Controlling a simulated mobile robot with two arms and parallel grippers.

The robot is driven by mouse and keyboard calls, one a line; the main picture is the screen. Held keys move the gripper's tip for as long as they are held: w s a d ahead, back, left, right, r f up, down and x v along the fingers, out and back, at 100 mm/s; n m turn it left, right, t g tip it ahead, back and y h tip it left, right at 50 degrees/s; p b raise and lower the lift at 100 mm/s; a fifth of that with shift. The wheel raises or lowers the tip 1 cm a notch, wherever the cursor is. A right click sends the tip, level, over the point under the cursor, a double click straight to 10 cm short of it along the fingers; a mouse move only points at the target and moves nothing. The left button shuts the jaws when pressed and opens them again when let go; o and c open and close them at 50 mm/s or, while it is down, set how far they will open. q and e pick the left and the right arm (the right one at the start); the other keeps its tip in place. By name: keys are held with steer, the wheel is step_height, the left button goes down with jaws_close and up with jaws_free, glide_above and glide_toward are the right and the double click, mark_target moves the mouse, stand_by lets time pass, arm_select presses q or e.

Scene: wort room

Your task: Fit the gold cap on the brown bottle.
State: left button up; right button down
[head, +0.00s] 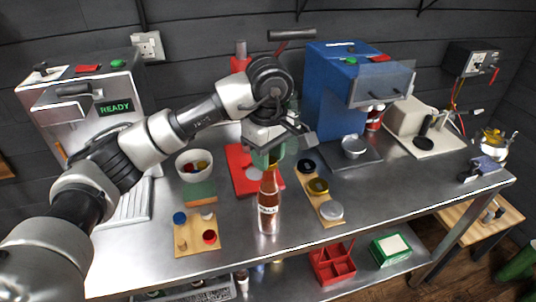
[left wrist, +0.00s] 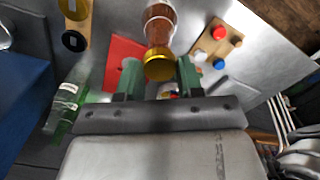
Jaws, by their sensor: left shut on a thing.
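The brown bottle (head: 268,208), with a pale label, stands upright near the front middle of the steel table; it also shows in the left wrist view (left wrist: 162,18). My left gripper (head: 268,158) points down over the bottle's mouth. In the left wrist view its green fingers (left wrist: 159,77) are shut on the gold cap (left wrist: 158,64). The cap is in line with the bottle's neck, right at its top. I cannot tell whether it touches the rim or is seated. In the head view the fingers mostly hide the cap. My right gripper is out of view.
A wooden board (head: 324,198) with black, dark-gold and silver round pieces lies right of the bottle. Another board (head: 195,240) with small coloured caps lies left. A red mat (head: 240,172) and white bowl (head: 194,165) are behind. A blue machine (head: 328,90) stands at the back.

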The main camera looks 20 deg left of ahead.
arm_select(q)
steer(key=shift+f+b, duration=0.15)
steer(key=shift+b, duration=0.25)
stand_by(0.5)
steer(key=o, duration=1.5)
steer(key=shift+r+p, duration=1.75)
steer(key=shift+r, duration=1.8)
steer(key=shift+f, duration=0.1)
